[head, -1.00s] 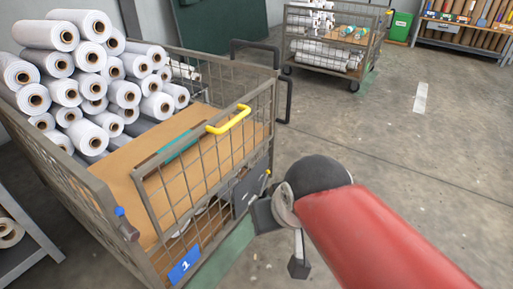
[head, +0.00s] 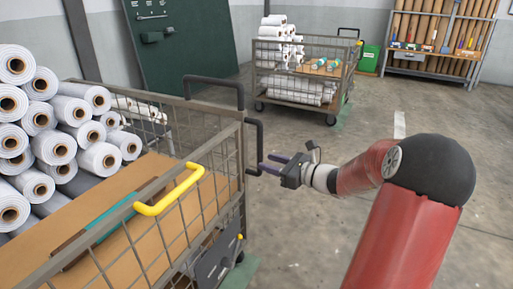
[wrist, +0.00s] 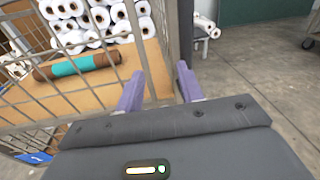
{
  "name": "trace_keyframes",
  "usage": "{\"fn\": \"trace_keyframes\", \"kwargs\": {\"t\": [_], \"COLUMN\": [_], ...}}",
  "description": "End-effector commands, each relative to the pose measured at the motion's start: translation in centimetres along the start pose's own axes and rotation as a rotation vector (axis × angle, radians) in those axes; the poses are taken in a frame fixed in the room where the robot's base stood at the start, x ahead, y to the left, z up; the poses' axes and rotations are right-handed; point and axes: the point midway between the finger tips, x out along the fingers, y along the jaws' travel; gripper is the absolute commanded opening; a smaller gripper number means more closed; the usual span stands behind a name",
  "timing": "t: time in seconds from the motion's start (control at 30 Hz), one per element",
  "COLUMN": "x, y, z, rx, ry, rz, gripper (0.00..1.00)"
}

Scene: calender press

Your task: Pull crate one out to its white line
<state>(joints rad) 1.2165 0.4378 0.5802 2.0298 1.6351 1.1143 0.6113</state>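Crate one is the grey wire-mesh trolley (head: 190,215) at the left of the head view. It holds white rolls and a brown board, with a yellow handle (head: 172,196) on its near top rail. A black handle (head: 259,148) sticks out at its right end. In the wrist view, part of a blue label (wrist: 36,157) shows low on its mesh. My gripper (head: 266,163) is near the black handle; contact cannot be told. In the wrist view its purple fingers (wrist: 160,85) are apart, with nothing visibly held. A short white line (head: 399,125) is on the floor to the right.
A second wire trolley (head: 300,85) with white rolls stands at the back. A green box (head: 369,57) and a shelf of brown rolls (head: 440,55) are behind it. The concrete floor (head: 330,225) right of crate one is clear.

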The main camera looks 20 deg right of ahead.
Motion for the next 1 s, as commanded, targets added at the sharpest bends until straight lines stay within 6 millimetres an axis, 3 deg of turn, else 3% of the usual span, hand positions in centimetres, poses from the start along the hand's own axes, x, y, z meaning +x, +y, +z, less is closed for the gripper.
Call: {"fn": "trace_keyframes", "kwargs": {"t": [0.03,0.17,0.6,1.0], "x": [-0.7,-1.1,5.2,6.4], "y": [-1.4,-2.9,-3.3,-3.4], "z": [-0.4,-0.4,0.1,0.2], "rx": [0.041,0.087,0.085,0.085], "ry": [-0.033,-0.071,-0.07,-0.068], "rz": [-0.039,-0.08,-0.078,-0.08], "gripper": [0.38,0.38,0.38,0.38]}}
